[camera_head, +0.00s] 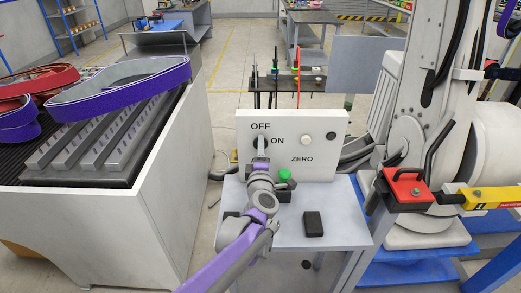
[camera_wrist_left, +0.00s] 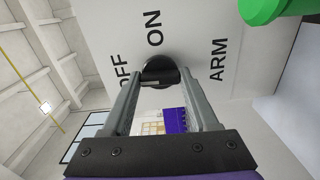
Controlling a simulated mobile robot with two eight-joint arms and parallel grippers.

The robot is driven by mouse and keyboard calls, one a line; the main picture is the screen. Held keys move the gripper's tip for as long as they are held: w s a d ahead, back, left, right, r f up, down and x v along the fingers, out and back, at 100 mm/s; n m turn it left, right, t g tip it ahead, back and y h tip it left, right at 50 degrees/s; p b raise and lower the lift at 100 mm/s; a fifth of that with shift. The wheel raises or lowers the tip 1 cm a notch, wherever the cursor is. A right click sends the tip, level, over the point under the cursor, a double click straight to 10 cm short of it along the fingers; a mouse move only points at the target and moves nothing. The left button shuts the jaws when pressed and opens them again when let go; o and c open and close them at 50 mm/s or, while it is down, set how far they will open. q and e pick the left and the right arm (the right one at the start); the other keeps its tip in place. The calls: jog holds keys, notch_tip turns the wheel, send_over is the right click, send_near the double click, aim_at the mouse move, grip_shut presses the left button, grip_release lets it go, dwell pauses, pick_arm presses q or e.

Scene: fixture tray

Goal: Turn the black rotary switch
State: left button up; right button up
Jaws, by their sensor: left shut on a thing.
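The black rotary switch (camera_wrist_left: 160,69) is a round knob on the white panel (camera_head: 322,171). In the left wrist view it lies between my fingers, beside the labels OFF, ON and ARM. My left gripper (camera_wrist_left: 160,78) is shut on the switch, one finger on each side. In the head view my left gripper (camera_head: 261,146) reaches up to the panel from below, just left of the word ON, and covers most of the switch. Which label the switch points to cannot be told. My right gripper is not in view.
A green button (camera_head: 285,175) sits close to the right of my left wrist. A white knob (camera_head: 305,139) and a dark knob (camera_head: 331,136) are further right on the panel. A black block (camera_head: 314,223) lies on the grey table (camera_head: 345,214). A large machine stands to the right.

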pick_arm(q)
jog(key=shift+n, duration=0.3)
dwell(0.4)
jog(key=o, duration=1.4)
jog(key=shift+s, duration=0.15)
jog(key=s, duration=1)
jog(key=shift+s+b, duration=0.3)
jog(key=shift+r, duration=0.1)
